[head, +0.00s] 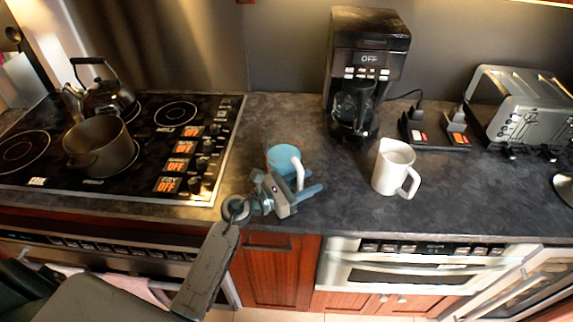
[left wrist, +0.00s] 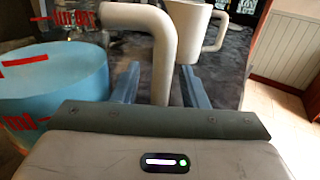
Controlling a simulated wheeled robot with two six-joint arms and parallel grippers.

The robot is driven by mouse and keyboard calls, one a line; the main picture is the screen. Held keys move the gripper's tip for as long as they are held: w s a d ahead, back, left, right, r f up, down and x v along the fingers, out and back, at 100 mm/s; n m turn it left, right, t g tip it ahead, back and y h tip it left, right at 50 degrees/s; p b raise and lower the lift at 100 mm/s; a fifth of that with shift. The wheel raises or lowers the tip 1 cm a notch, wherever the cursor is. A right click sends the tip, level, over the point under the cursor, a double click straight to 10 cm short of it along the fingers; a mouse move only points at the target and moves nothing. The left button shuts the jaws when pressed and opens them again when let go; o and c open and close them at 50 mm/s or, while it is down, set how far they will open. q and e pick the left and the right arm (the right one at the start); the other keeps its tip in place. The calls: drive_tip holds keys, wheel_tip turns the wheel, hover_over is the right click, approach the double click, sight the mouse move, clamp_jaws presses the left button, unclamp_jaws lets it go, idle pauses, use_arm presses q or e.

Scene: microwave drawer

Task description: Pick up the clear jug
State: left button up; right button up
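The jug (head: 283,157) stands on the dark counter, right of the stove. It looks light blue, with red marks on its side and a thick pale handle (head: 299,172). In the left wrist view, the blue body (left wrist: 55,85) fills the left side and the handle (left wrist: 163,60) comes down between my two fingers. My left gripper (head: 289,188) is open, with one finger on each side of the handle. A gap shows between the left finger and the handle; whether the right finger touches it I cannot tell. My right gripper is not in view.
A white pitcher (head: 393,168) stands to the right on the counter (head: 340,205). Behind are a coffee maker (head: 366,65) and a toaster (head: 520,108). A pot (head: 100,147) and kettle (head: 108,97) sit on the stove. Counter between jug and pitcher is clear.

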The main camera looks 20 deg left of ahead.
use_arm(q)
clamp_jaws()
idle(1.2)
